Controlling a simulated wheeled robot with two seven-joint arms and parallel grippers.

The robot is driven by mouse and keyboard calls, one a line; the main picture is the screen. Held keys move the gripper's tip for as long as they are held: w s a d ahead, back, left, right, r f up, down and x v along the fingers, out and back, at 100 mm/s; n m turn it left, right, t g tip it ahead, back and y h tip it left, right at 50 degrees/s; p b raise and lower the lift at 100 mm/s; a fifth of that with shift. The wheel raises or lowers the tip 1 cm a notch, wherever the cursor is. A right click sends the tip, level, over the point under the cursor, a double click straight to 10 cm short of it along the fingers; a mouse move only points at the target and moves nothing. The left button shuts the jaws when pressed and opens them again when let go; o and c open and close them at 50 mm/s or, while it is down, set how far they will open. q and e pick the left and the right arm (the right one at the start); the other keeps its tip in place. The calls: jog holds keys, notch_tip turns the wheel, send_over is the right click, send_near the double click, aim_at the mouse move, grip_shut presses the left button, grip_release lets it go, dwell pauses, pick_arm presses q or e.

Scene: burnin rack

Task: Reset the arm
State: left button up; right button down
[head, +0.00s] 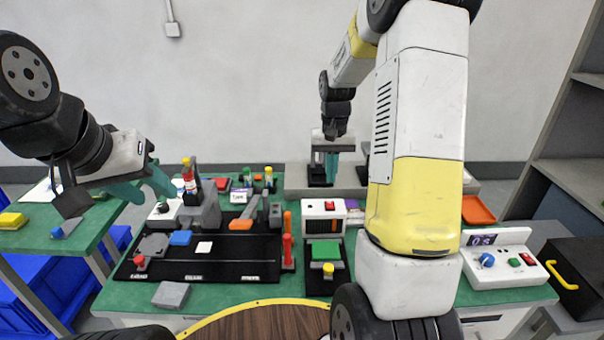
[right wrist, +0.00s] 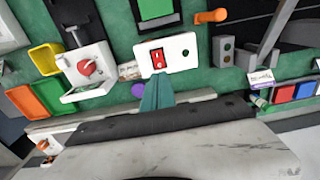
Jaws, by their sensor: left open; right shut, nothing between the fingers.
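My right arm (head: 415,150) reaches up and over the bench. My right gripper (head: 332,166) points down near the back of the bench, behind the white box with a red switch (head: 324,208). In the right wrist view its teal fingers (right wrist: 157,93) are shut with nothing between them. They appear just below a white box with a red rocker switch (right wrist: 158,58); I cannot tell whether they touch it.
A white control box (head: 503,262) with knobs stands at right, beside a black case (head: 577,275). An orange tray (head: 478,210) lies behind it. A shelf (head: 575,160) stands far right.

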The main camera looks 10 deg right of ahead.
jog(key=s+a+r+n+t+y, duration=0.1)
jog(key=s+a+r+t, duration=0.2)
jog(key=s+r, duration=0.5)
jog(key=s+a+r+n+t+y, duration=0.1)
jog(key=s+a+r+t, duration=0.2)
jog(key=s, duration=1.2)
jog(key=a+r, duration=0.3)
jog(key=r, duration=0.2)
jog(key=shift+a+r+n, duration=0.3)
jog(key=shift+r+n, duration=0.05)
jog(key=shift+n, duration=0.05)
